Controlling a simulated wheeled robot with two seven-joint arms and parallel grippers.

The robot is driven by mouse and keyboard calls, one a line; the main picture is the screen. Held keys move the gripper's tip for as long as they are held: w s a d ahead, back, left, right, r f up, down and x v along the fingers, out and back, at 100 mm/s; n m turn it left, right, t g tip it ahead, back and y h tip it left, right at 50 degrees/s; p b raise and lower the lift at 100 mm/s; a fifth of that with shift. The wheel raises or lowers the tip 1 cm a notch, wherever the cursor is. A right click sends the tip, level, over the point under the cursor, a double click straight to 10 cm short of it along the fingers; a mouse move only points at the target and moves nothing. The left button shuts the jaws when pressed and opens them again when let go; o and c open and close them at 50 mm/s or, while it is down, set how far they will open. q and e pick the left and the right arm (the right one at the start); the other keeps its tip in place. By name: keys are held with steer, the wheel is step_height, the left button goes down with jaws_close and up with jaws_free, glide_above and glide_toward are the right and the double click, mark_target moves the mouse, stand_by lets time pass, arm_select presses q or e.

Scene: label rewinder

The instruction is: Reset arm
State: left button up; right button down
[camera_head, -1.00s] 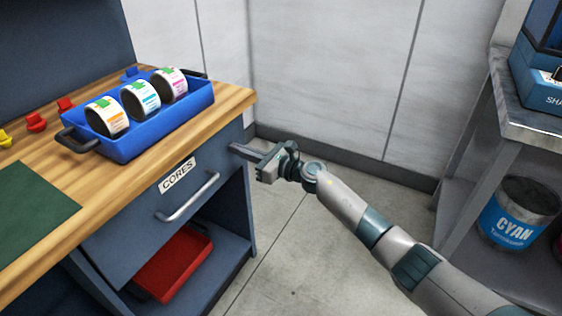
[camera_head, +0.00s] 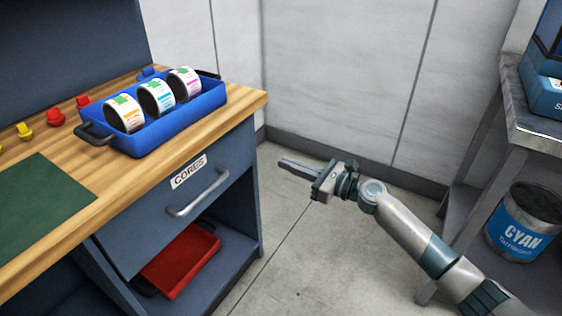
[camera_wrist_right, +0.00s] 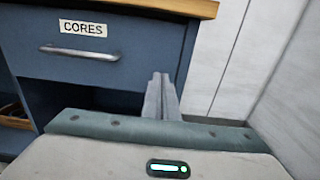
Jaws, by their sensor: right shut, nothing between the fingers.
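My right gripper (camera_head: 299,167) is shut and empty, held in the open air to the right of the wooden-topped bench (camera_head: 262,97). Its fingers point left toward the bench and are apart from it. In the right wrist view the two fingers (camera_wrist_right: 160,97) lie together, with the drawer labelled CORES (camera_wrist_right: 125,50) ahead and to the left. In the head view the drawer (camera_head: 168,196) looks closed. My left gripper is not in view.
A blue tray (camera_head: 165,138) with three label rolls stands on the bench. A red tray (camera_head: 178,262) lies on the shelf below. At right, a grey rack (camera_head: 520,120) holds a CYAN can (camera_head: 520,235). Floor between is clear.

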stand_by(0.5)
